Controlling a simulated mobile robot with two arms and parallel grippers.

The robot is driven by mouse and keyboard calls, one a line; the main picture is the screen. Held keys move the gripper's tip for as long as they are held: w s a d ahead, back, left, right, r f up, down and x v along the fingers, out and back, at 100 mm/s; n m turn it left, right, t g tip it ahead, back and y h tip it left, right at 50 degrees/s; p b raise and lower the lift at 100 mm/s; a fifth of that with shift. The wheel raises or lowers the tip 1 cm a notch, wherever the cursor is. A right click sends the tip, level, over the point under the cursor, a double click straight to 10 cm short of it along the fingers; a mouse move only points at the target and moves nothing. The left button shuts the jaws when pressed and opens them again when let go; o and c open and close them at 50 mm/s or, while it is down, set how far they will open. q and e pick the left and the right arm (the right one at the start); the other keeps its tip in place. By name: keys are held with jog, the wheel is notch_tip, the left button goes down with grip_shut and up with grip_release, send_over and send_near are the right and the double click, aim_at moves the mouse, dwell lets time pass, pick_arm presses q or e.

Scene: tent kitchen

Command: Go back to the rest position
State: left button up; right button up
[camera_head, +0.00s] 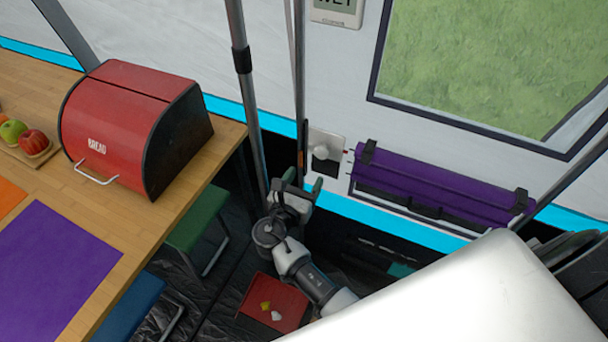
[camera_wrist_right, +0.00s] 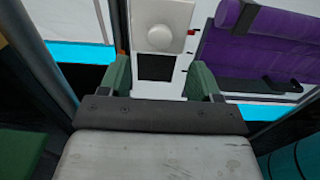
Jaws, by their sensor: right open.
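My right gripper (camera_head: 309,190) is in the middle of the head view, in front of the tent wall. In the right wrist view its two green fingers (camera_wrist_right: 162,80) stand wide apart with nothing between them. Beyond the fingers is a white wall plate with a round white knob (camera_wrist_right: 170,25); the plate and knob also show in the head view (camera_head: 321,152). I cannot tell whether a fingertip touches the plate. My left gripper is not in view.
A wooden table (camera_head: 190,190) on the left holds a red bread box (camera_head: 115,125) and a tray with apples (camera_head: 33,143). Green (camera_head: 200,215) and blue (camera_head: 130,305) stools stand beside it. A metal pole (camera_head: 243,90) is left of my gripper. A purple roll (camera_head: 440,180) hangs right.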

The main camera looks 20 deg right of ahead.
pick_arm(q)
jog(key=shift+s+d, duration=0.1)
pick_arm(e)
jog(key=s+f+m+g+y+p, duration=0.35)
jog(key=s+f, duration=0.35)
jog(key=f, duration=0.5)
jog(key=s+f+m+g+y+p, duration=0.25)
jog(key=s+f+y, duration=0.35)
jog(key=f, duration=0.5)
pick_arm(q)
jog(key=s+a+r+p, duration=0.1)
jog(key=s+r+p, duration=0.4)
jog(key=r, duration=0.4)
pick_arm(e)
jog(key=s+d+f+m+g+y, duration=0.1)
jog(key=s+f+m, duration=0.1)
jog(key=s+m, duration=0.4)
jog(key=s+d+f+m+g+y, duration=0.1)
jog(key=s+m, duration=0.5)
jog(key=s, duration=0.7)
jog(key=s+d+f+m+g+y, duration=0.1)
jog(key=s+f+m, duration=0.4)
jog(key=s, duration=0.5)
jog(key=shift+d+m+g+y, duration=0.3)
jog(key=shift+m+g+y, duration=0.2)
jog(key=shift+g, duration=0.5)
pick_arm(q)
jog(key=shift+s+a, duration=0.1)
pick_arm(e)
jog(key=shift+s, duration=0.1)
